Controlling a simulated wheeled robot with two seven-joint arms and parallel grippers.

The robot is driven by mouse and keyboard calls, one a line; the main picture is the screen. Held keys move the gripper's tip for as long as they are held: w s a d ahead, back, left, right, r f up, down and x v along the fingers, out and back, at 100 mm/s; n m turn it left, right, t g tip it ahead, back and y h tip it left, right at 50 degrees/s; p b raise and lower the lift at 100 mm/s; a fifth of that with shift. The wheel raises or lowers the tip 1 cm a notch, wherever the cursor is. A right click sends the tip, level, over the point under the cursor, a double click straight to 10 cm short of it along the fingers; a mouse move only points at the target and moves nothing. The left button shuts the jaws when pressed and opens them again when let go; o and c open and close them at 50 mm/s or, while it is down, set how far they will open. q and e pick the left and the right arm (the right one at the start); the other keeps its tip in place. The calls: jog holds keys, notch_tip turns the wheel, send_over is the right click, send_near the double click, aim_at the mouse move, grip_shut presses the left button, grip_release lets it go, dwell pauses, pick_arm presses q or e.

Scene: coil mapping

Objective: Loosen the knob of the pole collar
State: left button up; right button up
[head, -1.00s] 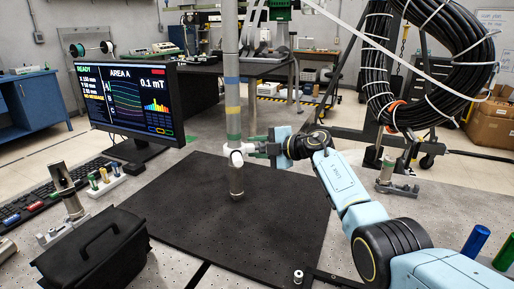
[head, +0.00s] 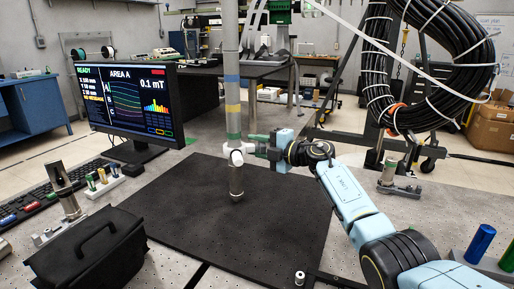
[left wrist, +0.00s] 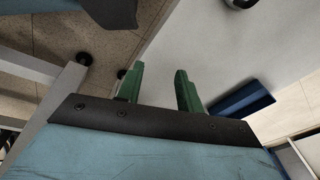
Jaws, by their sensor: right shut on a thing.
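The pole (head: 232,95) stands upright, grey with blue, yellow and green bands. The white pole collar (head: 234,151) sits around it, below the green band. My right gripper (head: 256,150) reaches in from the right and is shut on the collar's knob at the collar's right side. The knob itself is mostly hidden between the fingers. My left gripper (left wrist: 160,88) shows only in the left wrist view. Its green fingers are apart with nothing between them, away from the pole.
A large cable coil (head: 430,65) hangs at the right. Blue and green cylinders (head: 480,243) stand at the lower right.

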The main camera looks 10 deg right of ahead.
aim_at(265, 147)
jog(key=shift+d, duration=0.1)
jog(key=o, duration=1)
jog(key=shift+s+d, duration=0.1)
jog(key=p+v, duration=0.2)
jog(key=v, duration=0.3)
jog(key=shift+s+d, duration=0.15)
pick_arm(q)
jog(key=s+a+f+p, duration=0.1)
jog(key=s+f, duration=0.3)
jog(key=s, duration=0.6)
jog(key=shift+a+g+p, duration=0.35)
jog(key=shift+g+p, duration=0.05)
jog(key=shift+p, duration=0.05)
pick_arm(e)
jog(key=v, duration=0.7)
jog(key=shift+s+d, duration=0.25)
jog(key=shift+s, duration=0.05)
